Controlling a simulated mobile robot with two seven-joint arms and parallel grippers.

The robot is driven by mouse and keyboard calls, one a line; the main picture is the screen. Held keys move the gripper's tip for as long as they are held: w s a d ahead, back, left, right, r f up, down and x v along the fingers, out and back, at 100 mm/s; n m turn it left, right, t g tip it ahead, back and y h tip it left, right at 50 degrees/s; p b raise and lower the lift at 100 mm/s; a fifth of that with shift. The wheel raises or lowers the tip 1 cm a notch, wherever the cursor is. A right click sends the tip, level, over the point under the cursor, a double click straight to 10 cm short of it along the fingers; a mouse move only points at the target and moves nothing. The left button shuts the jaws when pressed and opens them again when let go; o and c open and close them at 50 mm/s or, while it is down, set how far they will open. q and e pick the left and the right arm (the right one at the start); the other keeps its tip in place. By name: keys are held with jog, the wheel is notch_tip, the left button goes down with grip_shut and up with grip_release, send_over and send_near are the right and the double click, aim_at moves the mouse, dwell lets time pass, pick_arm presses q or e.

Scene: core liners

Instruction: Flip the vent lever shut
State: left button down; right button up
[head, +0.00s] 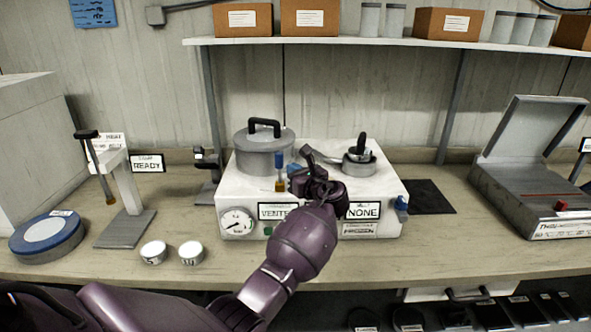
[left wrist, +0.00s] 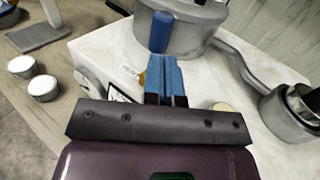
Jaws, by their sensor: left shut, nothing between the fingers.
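The vent lever (head: 279,160) has a blue grip above a brass fitting and stands upright on the white press unit (head: 385,190), in front of the lidded pot (head: 260,155). In the left wrist view the lever's blue grip (left wrist: 161,32) is just beyond my fingertips. My left gripper (head: 297,172) is just right of the lever, above the unit's top. Its blue fingers (left wrist: 166,75) are together and empty. Whether they touch the lever I cannot tell. A label below, partly hidden by my gripper, reads "VENTE" (head: 275,211). My right gripper is not in view.
A round dial (head: 236,222) and a "NONE" label (head: 363,210) are on the unit's front. Two small white-topped tins (head: 191,252) stand at front left. An open grey case (head: 525,190) stands at right.

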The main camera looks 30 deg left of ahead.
pick_arm(q)
jog(key=v, duration=1)
jog(key=shift+b, duration=0.45)
jog(key=w+d+n+t+h, duration=0.5)
jog(key=d+n+t+h, duration=0.1)
jog(key=n+t+h, duration=0.15)
jog(key=s+d+f+n+h, duration=0.1)
jog(key=s+f+n+h, duration=0.5)
jog(key=f+n+h, duration=0.1)
jog(key=s+a+f+n+g, duration=0.1)
jog(key=s+f+n, duration=0.1)
jog(key=s+f, duration=0.5)
jog(key=s+a+f+n+g+h, duration=0.1)
jog(key=s+f, duration=0.6)
jog(key=s, duration=0.7)
jog(key=s+a+f+n+g, duration=0.1)
jog(key=s+a+f+n, duration=0.1)
jog(key=s+f+n, duration=0.2)
jog(key=s+f, duration=0.3)
jog(key=s, duration=0.4)
jog(key=shift+a+f, duration=0.2)
jog(key=shift+a, duration=0.2)
